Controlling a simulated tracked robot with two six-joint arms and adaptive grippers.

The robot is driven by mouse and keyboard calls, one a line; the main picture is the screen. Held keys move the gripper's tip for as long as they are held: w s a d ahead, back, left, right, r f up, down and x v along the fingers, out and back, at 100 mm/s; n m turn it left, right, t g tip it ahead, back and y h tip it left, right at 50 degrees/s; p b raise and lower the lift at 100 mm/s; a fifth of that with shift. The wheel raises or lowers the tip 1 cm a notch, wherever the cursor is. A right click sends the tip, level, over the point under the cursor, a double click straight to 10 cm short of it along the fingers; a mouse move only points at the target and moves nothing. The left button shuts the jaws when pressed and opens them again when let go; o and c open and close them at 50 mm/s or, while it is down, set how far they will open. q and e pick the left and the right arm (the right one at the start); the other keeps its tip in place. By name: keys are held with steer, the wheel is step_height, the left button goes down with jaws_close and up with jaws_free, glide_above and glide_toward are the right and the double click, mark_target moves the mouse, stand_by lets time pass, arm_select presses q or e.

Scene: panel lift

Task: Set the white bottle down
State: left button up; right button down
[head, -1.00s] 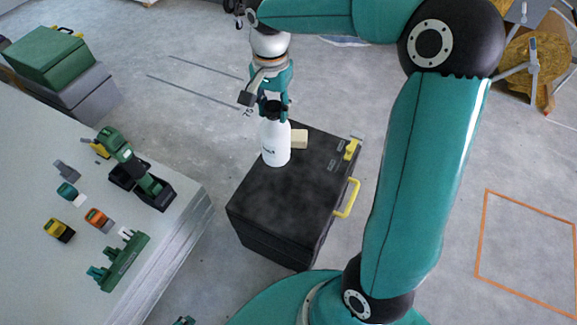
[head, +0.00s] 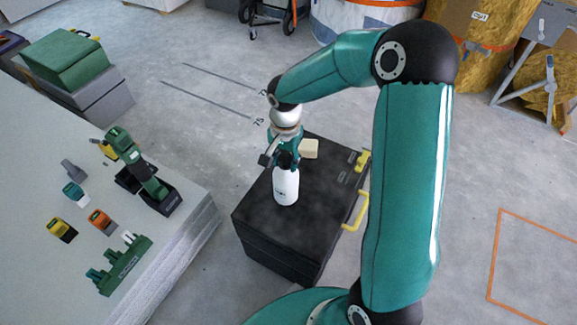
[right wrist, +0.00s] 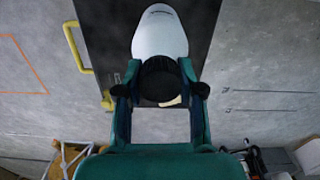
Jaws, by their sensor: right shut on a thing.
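The white bottle (head: 286,187) has a black top and stands upright over the lid of the black case (head: 315,215). I cannot tell whether its base touches the lid. My right gripper (head: 286,163) is shut on the bottle's top from above. In the right wrist view the two fingers (right wrist: 160,90) flank the bottle's black cap (right wrist: 160,78), with the white body (right wrist: 160,36) beyond it. My left gripper is not in view.
A pale block (head: 309,149) lies on the case behind the bottle. The case has a yellow handle (head: 356,211) on its right side. A white table (head: 160,262) with a green drill (head: 137,165) and several small tools is at the left. The lid's front is clear.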

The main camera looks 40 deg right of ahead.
mark_target(286, 179)
steer(key=shift+f, duration=1.75)
steer(key=shift+f+b, duration=0.1)
steer(key=shift+b, duration=0.25)
steer(key=c, duration=0.7)
jaws_free()
